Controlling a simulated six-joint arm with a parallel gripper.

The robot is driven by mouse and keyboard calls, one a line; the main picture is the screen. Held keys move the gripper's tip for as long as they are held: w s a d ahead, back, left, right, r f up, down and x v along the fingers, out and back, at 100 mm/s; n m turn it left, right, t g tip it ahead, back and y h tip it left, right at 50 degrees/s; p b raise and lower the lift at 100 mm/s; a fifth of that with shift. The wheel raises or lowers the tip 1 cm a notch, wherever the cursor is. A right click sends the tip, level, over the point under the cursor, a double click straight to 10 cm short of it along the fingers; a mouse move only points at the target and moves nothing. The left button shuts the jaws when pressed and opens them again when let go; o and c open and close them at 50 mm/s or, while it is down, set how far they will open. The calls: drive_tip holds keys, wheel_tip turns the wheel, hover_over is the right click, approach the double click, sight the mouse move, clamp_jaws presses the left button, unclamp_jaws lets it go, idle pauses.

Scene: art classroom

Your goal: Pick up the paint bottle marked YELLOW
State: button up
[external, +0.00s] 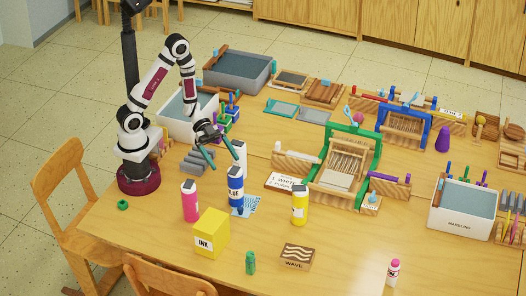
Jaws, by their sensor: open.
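The yellow paint bottle (300,206) stands upright on the table, with a dark cap and a white label whose word is too small to read. A blue bottle (235,188) stands to its left on a blue patterned sheet, and a pink bottle (190,203) stands farther left. A white bottle (240,155) stands behind the blue one, partly hidden. My gripper (222,156) is open and empty, angled downward above the table. It is behind and left of the blue bottle, apart from the yellow bottle.
A yellow INK box (211,234) stands in front of the blue bottle. A WAVE block (296,256), a small green bottle (250,263) and a small pink-capped bottle (393,272) are near the front. A green-framed loom (345,165) stands right.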

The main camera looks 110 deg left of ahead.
wheel_tip(320, 180, up, 8)
drive_tip(key=w+d+r+n+t+y, duration=0.1)
drive_tip(key=w+r+n+t+y, duration=0.15)
drive_tip(key=w, duration=0.55)
drive_tip(key=w+d+r+n+t+y, duration=0.2)
drive_tip(key=w+y, duration=0.2)
drive_tip(key=w, duration=0.3)
drive_tip(key=n+g+y, duration=0.3)
drive_tip(key=n+y, duration=0.1)
drive_tip(key=n, duration=0.1)
approach(297, 196)
drive_tip(key=w+a+f, duration=0.1)
drive_tip(key=w+f, duration=0.1)
drive_tip(key=w+a+f, duration=0.1)
drive_tip(key=w+f, duration=0.1)
drive_tip(key=w, duration=0.1)
drive_tip(key=w+a+f, duration=0.2)
drive_tip(key=w, duration=0.1)
drive_tip(key=shift+a+f, duration=0.15)
drive_tip(key=shift+t, duration=0.25)
clamp_jaws()
